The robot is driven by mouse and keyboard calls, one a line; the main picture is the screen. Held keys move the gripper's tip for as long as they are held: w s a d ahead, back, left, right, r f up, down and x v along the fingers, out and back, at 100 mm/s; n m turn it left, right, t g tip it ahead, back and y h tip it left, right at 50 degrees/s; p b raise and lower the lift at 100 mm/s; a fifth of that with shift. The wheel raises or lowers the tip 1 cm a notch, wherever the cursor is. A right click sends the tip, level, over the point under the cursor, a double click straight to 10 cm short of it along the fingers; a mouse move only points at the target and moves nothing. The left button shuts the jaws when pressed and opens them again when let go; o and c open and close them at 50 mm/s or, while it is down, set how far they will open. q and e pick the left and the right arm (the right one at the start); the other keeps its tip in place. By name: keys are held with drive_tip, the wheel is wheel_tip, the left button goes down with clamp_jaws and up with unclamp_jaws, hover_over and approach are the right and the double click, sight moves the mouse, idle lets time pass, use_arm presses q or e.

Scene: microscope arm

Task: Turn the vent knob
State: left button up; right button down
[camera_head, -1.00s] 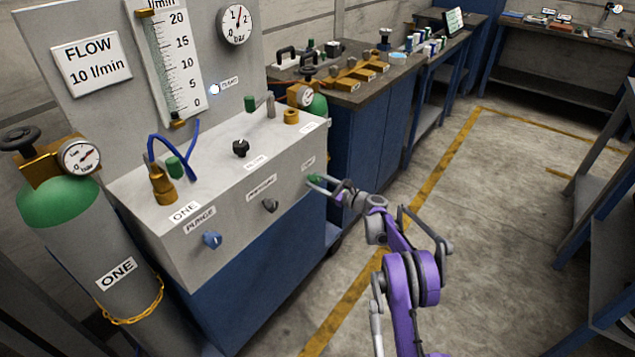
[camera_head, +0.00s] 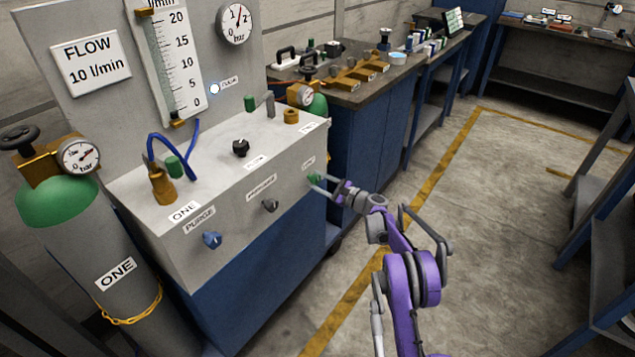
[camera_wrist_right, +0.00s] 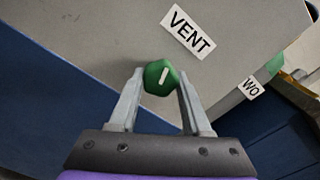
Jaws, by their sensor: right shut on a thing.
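The vent knob (camera_wrist_right: 161,76) is green with a white pointer line and sits on the box's front face below the VENT label (camera_wrist_right: 188,32). In the head view the vent knob (camera_head: 314,179) is at the right end of the front panel. My right gripper (camera_wrist_right: 160,80) is shut on the knob, with one grey finger on each side of it. In the head view my right gripper (camera_head: 318,183) reaches the panel from the right. The white pointer line is tilted slightly from upright in the wrist view. My left gripper is not in view.
The grey box (camera_head: 225,199) also carries a blue purge knob (camera_head: 212,239), a dark middle knob (camera_head: 270,205) and a black top knob (camera_head: 240,147). A cylinder marked ONE (camera_head: 105,265) stands at the left. The floor right of the box is clear.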

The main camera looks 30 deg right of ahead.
drive_tip(key=n, duration=0.6)
drive_tip(key=shift+d+r+n, duration=0.1)
drive_tip(key=shift+n, duration=0.2)
drive_tip(key=n, duration=0.3)
drive_tip(key=shift+r+n, duration=0.15)
drive_tip(key=shift+n, duration=1.75)
drive_tip(key=shift+n+p, duration=0.3)
drive_tip(key=shift+c, duration=1.8)
unclamp_jaws()
drive_tip(key=p+v, duration=0.1)
drive_tip(key=v, duration=0.9)
drive_tip(key=shift+s+d, duration=0.15)
drive_tip(key=shift+s, duration=0.2)
